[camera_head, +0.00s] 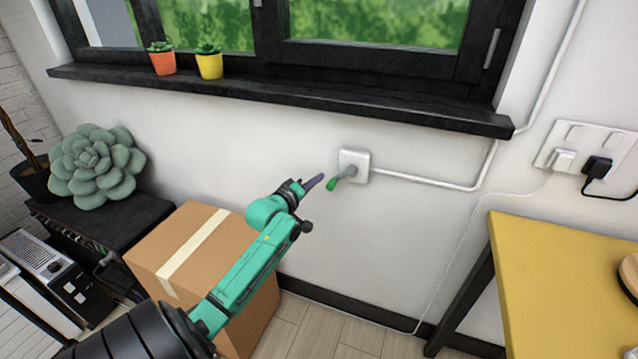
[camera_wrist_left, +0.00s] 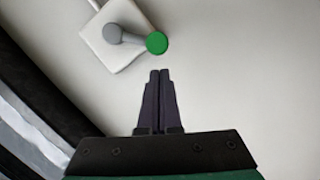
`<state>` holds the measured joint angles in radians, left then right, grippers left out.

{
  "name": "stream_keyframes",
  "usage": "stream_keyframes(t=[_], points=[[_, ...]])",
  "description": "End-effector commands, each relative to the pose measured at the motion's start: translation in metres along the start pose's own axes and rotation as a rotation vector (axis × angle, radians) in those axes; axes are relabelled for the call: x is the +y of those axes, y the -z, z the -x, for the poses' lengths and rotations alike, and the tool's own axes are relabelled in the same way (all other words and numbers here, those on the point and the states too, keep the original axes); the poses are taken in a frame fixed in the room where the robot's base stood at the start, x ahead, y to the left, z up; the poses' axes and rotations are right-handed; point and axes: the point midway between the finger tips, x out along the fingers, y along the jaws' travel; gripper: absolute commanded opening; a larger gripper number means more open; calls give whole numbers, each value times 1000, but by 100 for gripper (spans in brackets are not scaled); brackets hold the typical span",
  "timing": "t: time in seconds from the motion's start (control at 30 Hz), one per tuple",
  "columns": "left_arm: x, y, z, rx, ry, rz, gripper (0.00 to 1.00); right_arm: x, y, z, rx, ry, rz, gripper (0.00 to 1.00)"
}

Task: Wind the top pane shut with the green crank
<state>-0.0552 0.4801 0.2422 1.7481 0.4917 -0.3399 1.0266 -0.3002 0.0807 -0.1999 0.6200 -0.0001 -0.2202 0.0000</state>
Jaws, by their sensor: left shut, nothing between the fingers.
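The green crank (camera_head: 334,184) is a grey arm with a green knob on a white wall plate (camera_head: 362,160) below the window. In the head view the knob hangs to the lower left of the plate. My left gripper (camera_head: 317,181) is just left of the knob, shut and empty. In the left wrist view the green knob (camera_wrist_left: 157,43) lies ahead of the shut fingertips (camera_wrist_left: 160,72), with a visible gap. The window (camera_head: 375,25) shows only its lower part, so the top pane is out of view. My right gripper is not in view.
A black sill (camera_head: 290,101) juts out above the crank, with an orange pot (camera_head: 163,64) and a yellow pot (camera_head: 210,66) on it. A cardboard box (camera_head: 190,240) stands below my left arm. A yellow table (camera_head: 560,275) is at right. A white conduit (camera_head: 430,181) runs right from the plate.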

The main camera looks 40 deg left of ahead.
Motion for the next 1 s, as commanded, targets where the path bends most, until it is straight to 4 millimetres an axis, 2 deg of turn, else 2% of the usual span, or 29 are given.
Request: stream_keyframes(t=[0.1, 0.43, 0.63, 1.0], points=[[0, -9, -2, -1, 0, 1, 0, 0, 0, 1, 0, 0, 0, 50], [0, -12, -2, -1, -1, 5, 0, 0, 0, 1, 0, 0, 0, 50], [-4, -26, -6, -1, -27, 117, 0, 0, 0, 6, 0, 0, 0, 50], [-3, -27, -7, -5, -27, 116, 0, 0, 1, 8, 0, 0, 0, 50]])
